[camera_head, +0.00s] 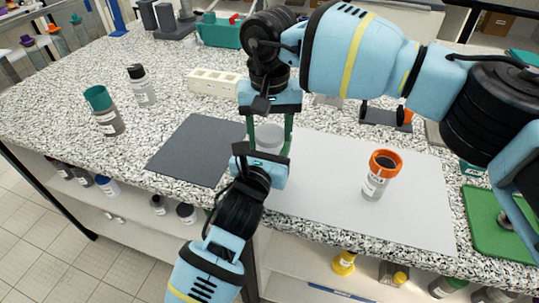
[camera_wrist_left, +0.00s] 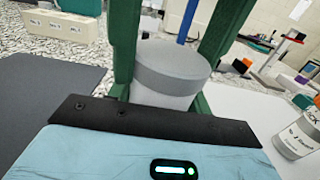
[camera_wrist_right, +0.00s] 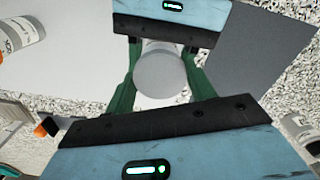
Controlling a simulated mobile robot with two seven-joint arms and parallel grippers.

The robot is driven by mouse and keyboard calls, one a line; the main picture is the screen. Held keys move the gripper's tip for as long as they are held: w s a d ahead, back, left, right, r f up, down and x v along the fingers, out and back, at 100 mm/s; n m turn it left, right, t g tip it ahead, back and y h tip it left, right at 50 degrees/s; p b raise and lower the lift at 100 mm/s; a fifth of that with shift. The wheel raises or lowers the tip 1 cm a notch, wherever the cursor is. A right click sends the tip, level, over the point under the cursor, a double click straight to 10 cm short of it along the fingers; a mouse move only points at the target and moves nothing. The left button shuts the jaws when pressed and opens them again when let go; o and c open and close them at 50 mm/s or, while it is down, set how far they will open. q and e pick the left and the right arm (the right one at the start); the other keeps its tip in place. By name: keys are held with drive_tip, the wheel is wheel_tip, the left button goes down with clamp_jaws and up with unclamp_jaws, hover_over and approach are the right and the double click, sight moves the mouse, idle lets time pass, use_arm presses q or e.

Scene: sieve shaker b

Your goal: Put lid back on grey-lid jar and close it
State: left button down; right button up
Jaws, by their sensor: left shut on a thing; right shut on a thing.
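The grey-lid jar (camera_head: 268,138) stands upright near the line between the dark and light mats, partly hidden by both grippers. Its grey lid sits level on top of the jar body in the left wrist view (camera_wrist_left: 172,65); I cannot tell whether it is tight. The lid's round top also shows in the right wrist view (camera_wrist_right: 160,78). My left gripper (camera_head: 265,152) reaches in from the front and is shut on the jar body. My right gripper (camera_head: 270,132) comes down from above, its green fingers either side of the lid, shut on it.
An orange-lid jar (camera_head: 375,182) stands on the light mat (camera_head: 325,205) to the right. A teal-lid jar (camera_head: 104,112) and a black-capped bottle (camera_head: 141,86) stand left of the dark mat (camera_head: 190,155). A white rack (camera_head: 212,82) lies behind. The dark mat is clear.

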drive_tip(key=m, duration=0.6)
drive_tip(key=shift+m, duration=0.3)
drive_tip(key=m, duration=0.6)
drive_tip(key=shift+m, duration=0.3)
drive_tip(key=o, duration=1.1)
drive_tip(key=shift+r, duration=0.1)
drive_tip(key=shift+r, duration=2.15)
drive_tip(key=shift+c, duration=0.5)
